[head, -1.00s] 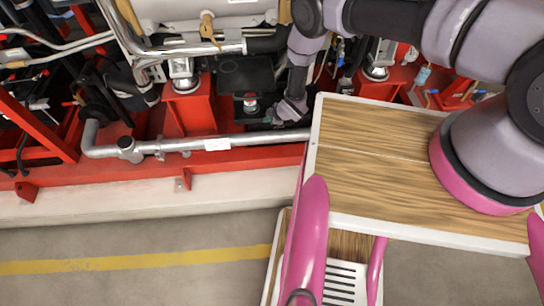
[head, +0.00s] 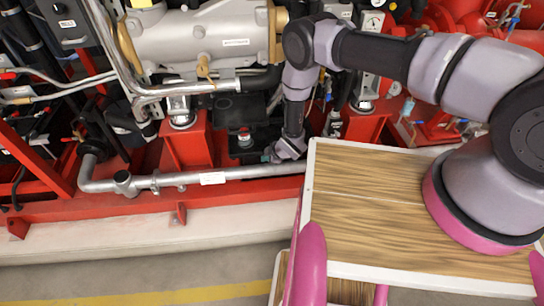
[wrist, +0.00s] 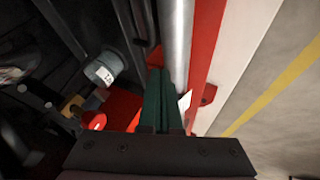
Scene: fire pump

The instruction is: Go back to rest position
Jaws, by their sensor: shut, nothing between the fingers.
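My gripper (wrist: 162,78) shows in the wrist view as two dark green fingers lying together, with nothing visible between them. Its dark mount fills the bottom of that view. In the head view the gripper (head: 270,154) is small, at the end of my forearm, which hangs down from the bent elbow. It appears close to the silver pipe (head: 225,177) and the black box with a red-topped part (head: 244,136). I cannot tell whether it touches either. My arm reaches left from its base over the wooden top.
The red pump frame (head: 190,143) carries pipes, hoses and a grey machine body (head: 197,40). In the wrist view the silver pipe (wrist: 177,40) and red beam (wrist: 207,50) run beside the fingers, with a grey labelled cylinder (wrist: 102,73) to the left. Concrete floor (head: 60,278) is clear in front.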

